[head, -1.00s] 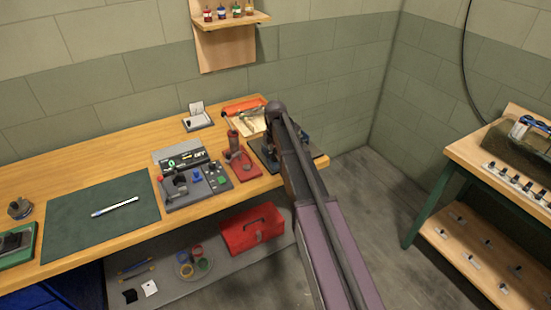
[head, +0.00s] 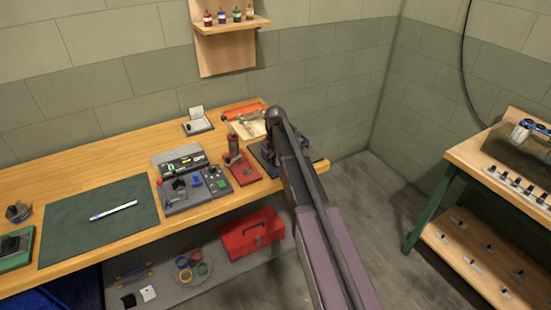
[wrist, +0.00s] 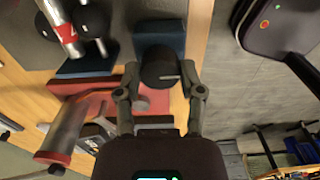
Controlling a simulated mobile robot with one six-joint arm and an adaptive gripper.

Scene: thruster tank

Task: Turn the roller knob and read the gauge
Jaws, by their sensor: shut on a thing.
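In the wrist view a dark round knob (wrist: 158,62) with a pale line on its face sits between the fingertips of my gripper (wrist: 160,80). My gripper is shut on this knob, one finger on each side. Behind it is a dark blue block (wrist: 160,32). In the head view the dark blue device (head: 262,152) stands at the bench's right end, mostly hidden by my arm. My gripper is hidden there too. I cannot make out a gauge face or reading in either view.
A red stand with a post (head: 236,160) is left of the blue device. Further left are a grey control box (head: 190,190) and a green mat (head: 75,225) with a pen. A red toolbox (head: 252,234) lies below. A side table (head: 470,155) stands right.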

